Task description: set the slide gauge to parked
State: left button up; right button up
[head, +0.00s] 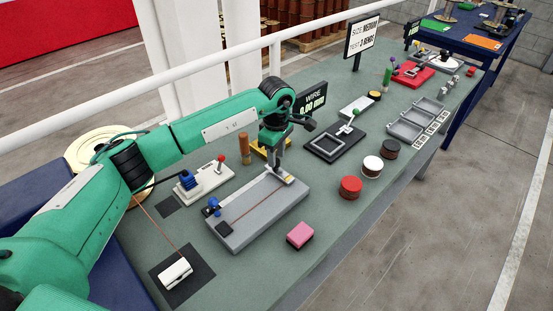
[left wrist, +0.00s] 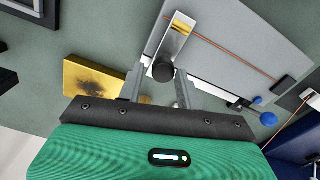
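I take the slide gauge to be the flat grey bed (head: 245,222) with a copper-coloured wire along it and a blue-knobbed clamp (head: 213,206) at its near-left end. A silver slider (left wrist: 176,38) with a yellow mark and a black round knob (left wrist: 163,72) sits at the bed's far end. My left gripper (head: 280,172) points down over that end. In the left wrist view its two fingers (left wrist: 161,88) are apart, one on each side of the knob; contact with it is not clear. The gripper hides much of the slider in the head view. My right gripper is not in view.
A sign (head: 313,100) reading "WIRE 0.00 mm" stands behind the gauge, near a yellow block (left wrist: 92,86). A wooden peg (head: 245,148) and a white switch box (head: 205,182) stand left. A pink block (head: 300,235) and red-topped tin (head: 350,187) lie right.

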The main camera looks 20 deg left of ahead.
pick_arm(q)
notch_tip(320, 180, up, 12)
jog(key=b, duration=0.2)
jog(key=shift+b, duration=0.35)
jog(key=shift+f, duration=0.1)
